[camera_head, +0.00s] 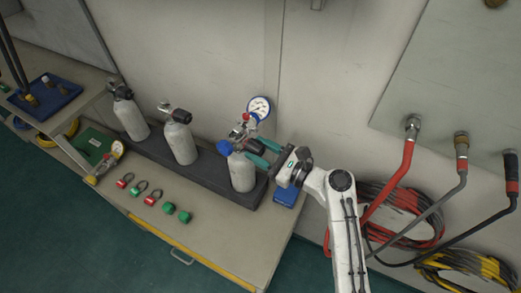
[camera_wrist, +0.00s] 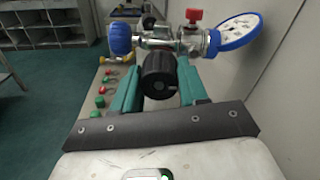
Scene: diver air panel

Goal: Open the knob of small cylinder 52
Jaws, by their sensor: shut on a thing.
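Three small grey cylinders stand upright in a dark rack (camera_head: 212,172). The rightmost cylinder (camera_head: 242,173) has a regulator with a blue knob (camera_head: 224,148), a red knob and a blue-rimmed gauge (camera_head: 259,107) on its valve. My gripper (camera_head: 262,152), with teal fingers, reaches in from the right at this valve. In the wrist view a black ribbed knob (camera_wrist: 158,75) sits between the two fingers, and my gripper is shut on it. The regulator (camera_wrist: 170,40) shows just beyond the knob. I cannot read any number on the cylinders.
The middle cylinder (camera_head: 181,141) and left cylinder (camera_head: 132,117) have black-knobbed valves. Red and green rings and green caps (camera_head: 177,212) lie on the bench front. A blue object (camera_head: 287,193) lies right of the rack. Coiled hoses (camera_head: 410,215) hang on the wall at right.

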